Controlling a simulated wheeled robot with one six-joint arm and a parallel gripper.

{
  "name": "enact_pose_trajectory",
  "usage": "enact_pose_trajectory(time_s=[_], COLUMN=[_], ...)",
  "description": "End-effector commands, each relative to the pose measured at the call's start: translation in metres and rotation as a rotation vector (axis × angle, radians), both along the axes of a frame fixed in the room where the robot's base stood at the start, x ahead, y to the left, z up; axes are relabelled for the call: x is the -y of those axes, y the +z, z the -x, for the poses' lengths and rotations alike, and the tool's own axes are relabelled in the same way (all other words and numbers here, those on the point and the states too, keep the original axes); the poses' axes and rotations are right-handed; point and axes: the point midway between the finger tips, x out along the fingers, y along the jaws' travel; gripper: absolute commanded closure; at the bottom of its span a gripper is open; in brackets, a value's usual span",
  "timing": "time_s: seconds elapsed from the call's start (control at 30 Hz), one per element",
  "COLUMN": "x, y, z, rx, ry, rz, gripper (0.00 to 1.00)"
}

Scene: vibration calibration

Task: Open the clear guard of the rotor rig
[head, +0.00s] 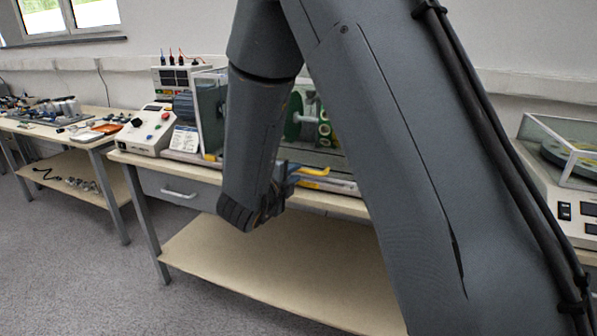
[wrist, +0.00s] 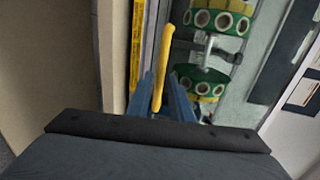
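The rotor rig stands on the bench, with a clear guard (head: 211,112) partly hidden behind my arm in the head view. Green rotor discs show inside the rig, in the head view (head: 293,117) and in the wrist view (wrist: 202,84). A yellow handle (head: 313,171) is at the rig's front edge; it also shows in the wrist view (wrist: 164,55). My gripper (head: 290,178) is at this handle. In the wrist view its blue fingers (wrist: 162,88) lie on either side of the handle's near end. Whether they press on it cannot be told.
A control box (head: 150,130) and a meter unit with probes (head: 178,78) stand left of the rig. A bench with trays and parts (head: 85,128) is farther left. Another machine with a clear cover (head: 565,150) stands at the right. Grey floor in front is clear.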

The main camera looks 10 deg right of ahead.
Motion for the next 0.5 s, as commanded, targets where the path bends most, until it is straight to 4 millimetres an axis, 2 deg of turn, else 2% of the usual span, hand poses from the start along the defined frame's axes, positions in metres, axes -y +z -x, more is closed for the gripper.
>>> enact_pose_trajectory(time_s=[0.2, 0.5], x=[0.018, 0.023], y=[-0.006, -0.008], z=[-0.023, -0.031], rx=[0.000, -0.001], ry=[-0.002, 0.001], rz=[0.000, 0.000], gripper=[0.81, 0.81])
